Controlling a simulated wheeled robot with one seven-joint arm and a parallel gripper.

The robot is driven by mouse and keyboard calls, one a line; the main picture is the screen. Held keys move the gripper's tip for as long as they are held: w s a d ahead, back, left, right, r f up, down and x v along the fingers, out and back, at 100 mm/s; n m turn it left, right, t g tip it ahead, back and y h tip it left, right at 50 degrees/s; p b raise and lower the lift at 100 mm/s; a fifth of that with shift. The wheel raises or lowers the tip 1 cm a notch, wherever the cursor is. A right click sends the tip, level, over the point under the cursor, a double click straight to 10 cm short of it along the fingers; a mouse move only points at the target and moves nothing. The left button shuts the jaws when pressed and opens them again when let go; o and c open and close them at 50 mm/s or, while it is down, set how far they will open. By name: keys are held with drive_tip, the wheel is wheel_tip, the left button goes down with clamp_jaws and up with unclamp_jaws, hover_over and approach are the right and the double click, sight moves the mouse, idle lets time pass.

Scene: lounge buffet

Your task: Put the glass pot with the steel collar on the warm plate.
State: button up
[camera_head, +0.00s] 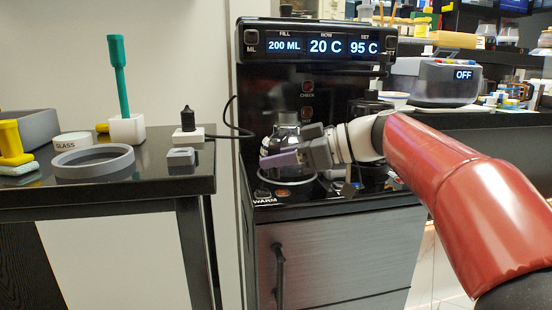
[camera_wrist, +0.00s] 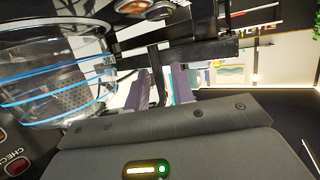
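A clear glass pot (camera_head: 285,131) with a greyish collar at its neck shows behind my gripper, at the left bay of the black machine. It appears large at the left of the wrist view (camera_wrist: 50,75), with blue lines around the glass. The warm plate (camera_head: 262,194), by the WARM label, lies below it on the machine's base. My gripper hides part of the pot, so I cannot tell whether it touches the plate. My gripper (camera_head: 272,160), with purple fingertips, is in front of the pot. In the wrist view its fingers (camera_wrist: 160,88) are apart, with a dark bar visible between them.
The machine's display (camera_head: 320,46) reads 200 ML, 20 C and 95 C. A dark side table (camera_head: 110,190) at left holds a grey ring (camera_head: 93,162), a green-handled tool (camera_head: 119,75) and a small grey block (camera_head: 181,157). Another black-topped item (camera_head: 370,105) stands right of the pot.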

drive_tip(key=shift+v, duration=2.85)
drive_tip(key=o, duration=0.6)
drive_tip(key=shift+s+d+r+p, duration=0.2)
drive_tip(key=shift+d+r+p, duration=0.7)
drive_tip(key=shift+d+r, duration=0.4)
drive_tip(key=shift+s+d+r+p, duration=0.25)
drive_tip(key=shift+d+r+p, duration=0.7)
drive_tip(key=shift+r, duration=0.55)
drive_tip(key=shift+s, duration=0.1)
drive_tip(key=s+d+f+m+t+h+p, duration=0.1)
drive_tip(key=s+d+f+m+h+p, duration=0.2)
drive_tip(key=s+f+m+h, duration=0.1)
drive_tip(key=s+d+f+m+t+h+p, duration=0.1)
drive_tip(key=s+d+f+m+h+p, duration=0.2)
drive_tip(key=s+f+m+h, duration=0.2)
drive_tip(key=s+d+f+m+h+p, duration=0.3)
drive_tip(key=s+f+m+h+p, duration=0.1)
drive_tip(key=s+f, duration=0.6)
drive_tip(key=shift+s+d+m+t+h, duration=0.2)
drive_tip(key=shift+s+m+h, duration=0.15)
drive_tip(key=shift+s+m, duration=0.35)
drive_tip(key=shift+s+d+m+t+h, duration=0.1)
drive_tip(key=shift+s+m+t+h, duration=0.2)
drive_tip(key=shift+s+m, duration=0.4)
